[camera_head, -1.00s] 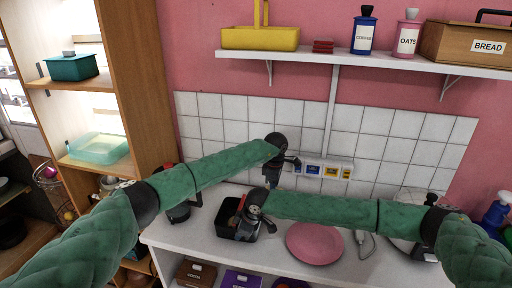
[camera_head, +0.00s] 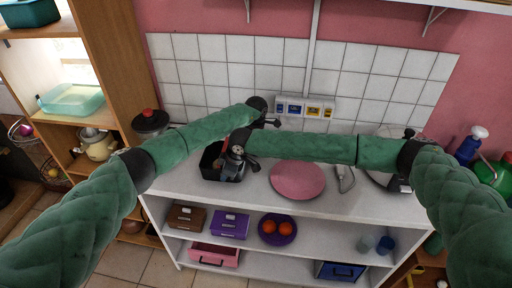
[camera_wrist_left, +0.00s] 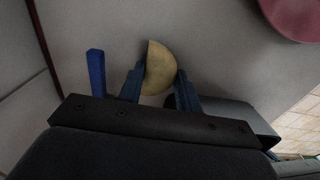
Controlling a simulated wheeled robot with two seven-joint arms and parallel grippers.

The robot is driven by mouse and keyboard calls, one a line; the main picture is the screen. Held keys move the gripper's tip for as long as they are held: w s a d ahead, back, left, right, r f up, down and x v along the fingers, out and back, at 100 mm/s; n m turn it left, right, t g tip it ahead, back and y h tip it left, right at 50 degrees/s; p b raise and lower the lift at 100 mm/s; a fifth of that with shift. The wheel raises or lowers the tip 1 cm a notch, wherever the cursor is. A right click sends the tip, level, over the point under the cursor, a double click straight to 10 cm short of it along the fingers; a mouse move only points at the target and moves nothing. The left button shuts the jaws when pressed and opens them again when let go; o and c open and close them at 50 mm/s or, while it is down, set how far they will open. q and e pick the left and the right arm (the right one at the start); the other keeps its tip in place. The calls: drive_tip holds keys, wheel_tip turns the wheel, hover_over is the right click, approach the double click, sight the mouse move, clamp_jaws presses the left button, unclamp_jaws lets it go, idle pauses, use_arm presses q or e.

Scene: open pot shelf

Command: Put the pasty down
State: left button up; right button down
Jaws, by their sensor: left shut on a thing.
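In the left wrist view, the pasty (camera_wrist_left: 158,68) is a pale yellow half-moon between the two dark fingers of my left gripper (camera_wrist_left: 159,84), which is shut on it. Behind it is the grey-white counter surface. In the head view my left gripper (camera_head: 270,122) is near the tiled wall, above the back of the counter; the pasty cannot be made out there. My right gripper (camera_head: 231,168) is over or in front of a black open container (camera_head: 209,160) on the counter; I cannot tell whether its jaws are open.
A pink plate (camera_head: 298,180) lies on the white counter (camera_head: 330,204), right of the container; its rim also shows in the left wrist view (camera_wrist_left: 295,14). A white corded item (camera_head: 344,178) lies beside it. Sockets (camera_head: 304,107) are on the wall. Boxes and a purple bowl (camera_head: 277,229) sit below.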

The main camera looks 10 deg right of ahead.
use_arm(q)
drive_tip(key=shift+f, duration=0.15)
drive_tip(key=o, duration=1.1)
drive_tip(key=shift+c, duration=0.2)
wheel_tip(320, 180, up, 12)
drive_tip(key=shift+f, duration=0.2)
drive_tip(key=shift+o, duration=0.4)
drive_tip(key=shift+r, duration=0.2)
drive_tip(key=shift+s, duration=0.15)
